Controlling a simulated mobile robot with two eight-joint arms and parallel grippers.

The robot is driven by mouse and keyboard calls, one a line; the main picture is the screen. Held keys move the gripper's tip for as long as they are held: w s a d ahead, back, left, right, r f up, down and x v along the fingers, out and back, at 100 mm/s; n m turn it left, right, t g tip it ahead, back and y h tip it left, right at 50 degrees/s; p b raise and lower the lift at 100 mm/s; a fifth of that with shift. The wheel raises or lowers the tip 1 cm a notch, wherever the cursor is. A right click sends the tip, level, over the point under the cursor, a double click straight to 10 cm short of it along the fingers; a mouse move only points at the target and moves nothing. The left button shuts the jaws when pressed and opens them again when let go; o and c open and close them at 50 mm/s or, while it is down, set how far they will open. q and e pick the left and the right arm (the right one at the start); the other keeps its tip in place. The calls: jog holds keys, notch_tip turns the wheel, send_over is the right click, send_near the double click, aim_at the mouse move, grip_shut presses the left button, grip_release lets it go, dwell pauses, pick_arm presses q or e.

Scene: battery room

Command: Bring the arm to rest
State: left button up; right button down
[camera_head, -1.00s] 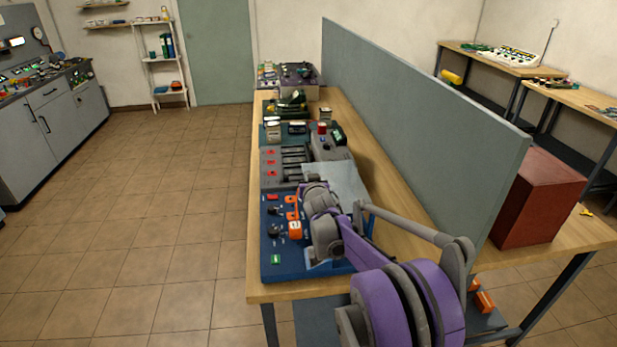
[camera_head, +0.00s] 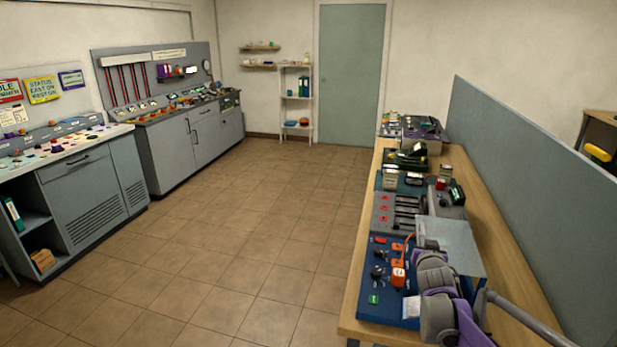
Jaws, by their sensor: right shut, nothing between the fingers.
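My right arm, grey and purple, comes in at the lower right corner over the wooden bench (camera_head: 357,304). My left gripper is not in view.
A grey partition (camera_head: 540,190) runs along the bench's right side. Grey modules with red marks (camera_head: 385,212) stand behind the blue panel. Control consoles (camera_head: 195,140) line the left wall. A shelf (camera_head: 296,100) and green door (camera_head: 350,75) are at the back. The tiled floor is clear.

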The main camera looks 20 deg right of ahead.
jog(key=s+a+f+n+g+y, duration=0.15)
jog(key=s+a, duration=0.35)
jog(key=a, duration=0.6)
jog(key=s+a+f+n+g+y, duration=0.1)
jog(key=s+a+f+g+y, duration=0.1)
jog(key=s+a+f, duration=0.2)
jog(key=s+a+f+n+g+y, duration=0.2)
jog(key=s+a+f, duration=0.2)
jog(key=s+a, duration=0.6)
jog(key=s+a+f+n+g+y, duration=0.2)
jog(key=s+a+f, duration=0.2)
jog(key=s, duration=0.9)
jog(key=a, duration=0.3)
jog(key=shift+a+f, duration=0.15)
jog(key=shift+a, duration=0.05)
